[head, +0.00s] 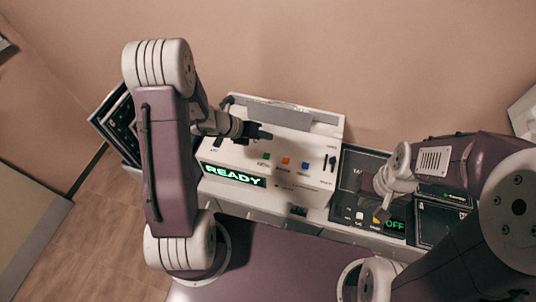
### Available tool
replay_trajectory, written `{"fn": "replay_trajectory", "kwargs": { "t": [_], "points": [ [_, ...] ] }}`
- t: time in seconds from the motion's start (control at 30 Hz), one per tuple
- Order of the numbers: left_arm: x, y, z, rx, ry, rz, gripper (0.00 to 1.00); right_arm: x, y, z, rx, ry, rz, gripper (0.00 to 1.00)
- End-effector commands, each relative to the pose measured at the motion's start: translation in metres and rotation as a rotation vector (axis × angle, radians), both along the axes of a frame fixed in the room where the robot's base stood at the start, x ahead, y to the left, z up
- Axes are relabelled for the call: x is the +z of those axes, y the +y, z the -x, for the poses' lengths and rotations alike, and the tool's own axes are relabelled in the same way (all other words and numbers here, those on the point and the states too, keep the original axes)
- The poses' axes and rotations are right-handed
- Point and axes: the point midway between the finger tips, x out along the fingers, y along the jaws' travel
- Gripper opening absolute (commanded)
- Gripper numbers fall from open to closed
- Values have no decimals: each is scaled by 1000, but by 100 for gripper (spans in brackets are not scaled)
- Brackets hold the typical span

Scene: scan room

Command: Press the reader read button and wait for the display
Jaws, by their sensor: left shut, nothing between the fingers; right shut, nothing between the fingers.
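The white reader (315,150) stands on the counter against the wall, its lit green display (234,175) reading READY. On its top face are a green button (266,156), an orange button (285,161) and a blue button (305,166); their small labels are too blurred to read. My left gripper (266,134) is shut and empty over the reader, just above the green button in the picture; I see no contact with a button. My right gripper (382,214) is shut and empty over a black device (362,164) to the right of the reader.
The black device has small white and yellow buttons and a green display (395,226) reading OFF. A dark rack (116,122) stands left of the reader, partly behind my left arm. A dark box (440,222) lies at the right near my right arm.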

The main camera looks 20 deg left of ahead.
Motion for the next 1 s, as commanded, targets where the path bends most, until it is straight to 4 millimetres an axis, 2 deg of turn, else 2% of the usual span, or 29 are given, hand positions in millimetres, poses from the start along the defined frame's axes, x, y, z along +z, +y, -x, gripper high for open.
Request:
{"fn": "replay_trajectory", "kwargs": {
  "t": [0.17, 0.6, 0.73, 1.0],
  "points": [
    [-17, 0, 0, 0, 0, 0, 0, -16, 0, 0, 0, 0, 0, 0],
    [-80, 0, 0, 0, 0, 0, 0, -73, 0, 0, 0, 0, 0, 0],
    [-88, 1, 0, -1, -1, 0, 0, -79, 0, 0, 0, 0, 0, 0],
    [-86, 0, 0, -1, -1, 0, 0, -78, 0, 0, 0, 0, 0, 0]
  ]
}}
